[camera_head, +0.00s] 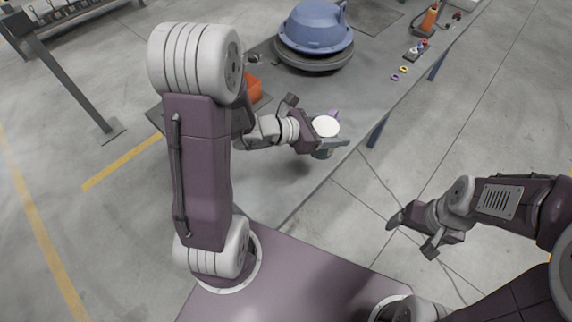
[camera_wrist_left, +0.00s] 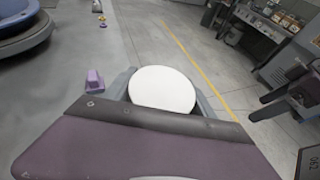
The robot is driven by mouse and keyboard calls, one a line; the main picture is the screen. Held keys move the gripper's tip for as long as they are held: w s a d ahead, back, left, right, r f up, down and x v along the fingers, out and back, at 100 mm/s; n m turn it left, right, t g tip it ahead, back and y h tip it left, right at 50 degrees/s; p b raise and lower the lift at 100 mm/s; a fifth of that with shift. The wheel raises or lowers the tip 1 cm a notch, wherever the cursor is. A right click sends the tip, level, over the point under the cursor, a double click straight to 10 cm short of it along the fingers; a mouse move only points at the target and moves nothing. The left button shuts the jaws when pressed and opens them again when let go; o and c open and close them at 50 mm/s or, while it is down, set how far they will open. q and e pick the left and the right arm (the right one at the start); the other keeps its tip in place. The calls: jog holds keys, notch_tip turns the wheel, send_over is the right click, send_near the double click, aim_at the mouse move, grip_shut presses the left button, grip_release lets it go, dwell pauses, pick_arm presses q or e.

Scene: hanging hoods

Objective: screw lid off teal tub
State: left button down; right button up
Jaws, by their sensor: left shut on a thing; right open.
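The teal tub (camera_head: 322,153) has a round white lid (camera_head: 326,126) on top. It is held at the right edge of the grey table. My left gripper (camera_head: 326,147) is shut on the teal tub, with its fingers on either side. In the left wrist view the white lid (camera_wrist_left: 162,89) shows from above between the fingers, and the tub's body is mostly hidden beneath it. My right gripper (camera_head: 412,236) is open and empty, to the right of the table and apart from the tub.
The grey table (camera_head: 350,92) bears a large blue hood (camera_head: 316,28) at the back and an orange-red box (camera_head: 250,88) behind my left arm. A small purple block (camera_wrist_left: 95,81) is beside the tub. Small coloured items and an orange bottle (camera_head: 429,19) stand along the far right edge.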

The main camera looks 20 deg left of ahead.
pick_arm(q)
jog(key=a+f, duration=0.3)
jog(key=a, duration=0.1)
jog(key=w+a+f, duration=0.1)
jog(key=a+f, duration=0.2)
jog(key=f, duration=0.1)
jog(key=a+f, duration=0.3)
jog(key=a, duration=0.1)
jog(key=shift+w+a+f, duration=0.25)
jog(key=shift+a+f, duration=0.05)
jog(key=shift+w+a+f, duration=0.1)
jog(key=shift+f, duration=0.25)
jog(key=shift+f, duration=0.15)
jog(key=shift+c, duration=1.5)
grip_release()
